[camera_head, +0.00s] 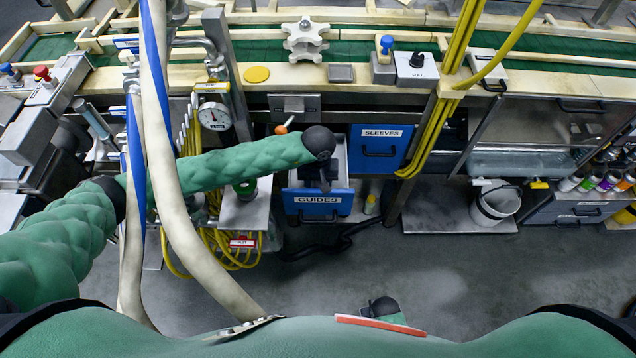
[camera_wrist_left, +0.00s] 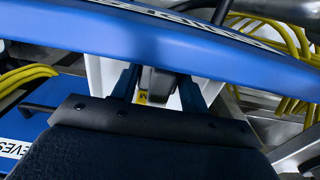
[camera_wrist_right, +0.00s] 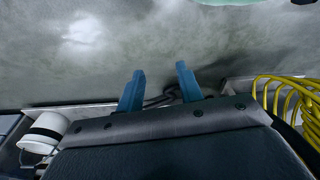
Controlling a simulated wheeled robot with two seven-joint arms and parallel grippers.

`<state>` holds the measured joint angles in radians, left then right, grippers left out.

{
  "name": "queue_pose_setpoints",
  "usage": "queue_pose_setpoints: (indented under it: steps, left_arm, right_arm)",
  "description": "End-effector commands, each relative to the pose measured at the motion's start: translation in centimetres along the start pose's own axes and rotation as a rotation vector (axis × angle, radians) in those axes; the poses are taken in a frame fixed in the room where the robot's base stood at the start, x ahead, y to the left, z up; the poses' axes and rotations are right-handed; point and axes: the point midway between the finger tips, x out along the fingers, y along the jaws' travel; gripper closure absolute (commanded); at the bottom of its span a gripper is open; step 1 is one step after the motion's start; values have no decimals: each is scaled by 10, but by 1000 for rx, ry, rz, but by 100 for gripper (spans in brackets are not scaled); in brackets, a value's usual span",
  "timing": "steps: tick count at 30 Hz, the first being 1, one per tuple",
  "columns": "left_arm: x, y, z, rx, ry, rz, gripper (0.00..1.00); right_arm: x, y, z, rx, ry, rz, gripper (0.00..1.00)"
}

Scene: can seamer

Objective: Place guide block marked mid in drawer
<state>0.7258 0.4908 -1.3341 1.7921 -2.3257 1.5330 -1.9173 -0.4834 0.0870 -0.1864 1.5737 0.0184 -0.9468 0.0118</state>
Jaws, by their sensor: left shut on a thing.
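The blue drawer labelled GUIDES (camera_head: 293,208) is pulled open below the bench in the head view. Its blue front (camera_wrist_left: 240,62) crosses the top of the left wrist view. My left gripper (camera_head: 320,186) points down into the drawer, and my arm hides part of the inside. In the left wrist view my left gripper (camera_wrist_left: 158,98) is shut on a grey block (camera_wrist_left: 158,83) with a small yellow mark. My right gripper (camera_wrist_right: 160,85) is open and empty, above the floor.
A closed blue drawer labelled SLEEVES (camera_head: 378,150) is right of the open one. Yellow hoses (camera_head: 425,130) hang beside it. A gauge (camera_head: 213,116) and thick pale hoses (camera_head: 172,190) are on the left. A white bucket (camera_head: 494,203) stands at right. Open floor lies in front.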

Motion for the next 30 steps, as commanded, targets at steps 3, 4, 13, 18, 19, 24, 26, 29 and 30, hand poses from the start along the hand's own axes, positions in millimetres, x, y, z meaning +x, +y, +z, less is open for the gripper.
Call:
queue_pose_setpoints:
  steps: [3, 4, 13, 18, 19, 24, 26, 29, 30]
  left_arm:
    - [7, 0, 1, -1, -2, 0, 78]
    - [9, 0, 0, -1, -2, 0, 78]
    - [12, 0, 0, 0, 0, 0, 78]
    - [13, 0, 0, 0, 0, 0, 78]
    - [13, 0, 0, 0, 0, 0, 78]
    - [14, 0, 0, 0, 0, 0, 49]
    - [14, 0, 0, 0, 0, 0, 38]
    - [14, 0, 0, 0, 0, 0, 34]
    - [14, 0, 0, 0, 0, 0, 34]
  right_arm:
    - [9, 3, 3, -3, 5, 4, 64]
    - [11, 3, 3, -3, 7, 5, 64]
    - [14, 4, 5, -3, 9, 6, 64]
    - [11, 3, 3, -3, 9, 4, 64]
    - [10, 3, 2, -3, 8, 4, 64]
    - [7, 2, 2, -2, 2, 3, 64]
    - [7, 2, 2, -2, 3, 3, 64]
    - [7, 2, 3, -2, 3, 3, 64]
    - [7, 2, 4, -2, 2, 3, 64]
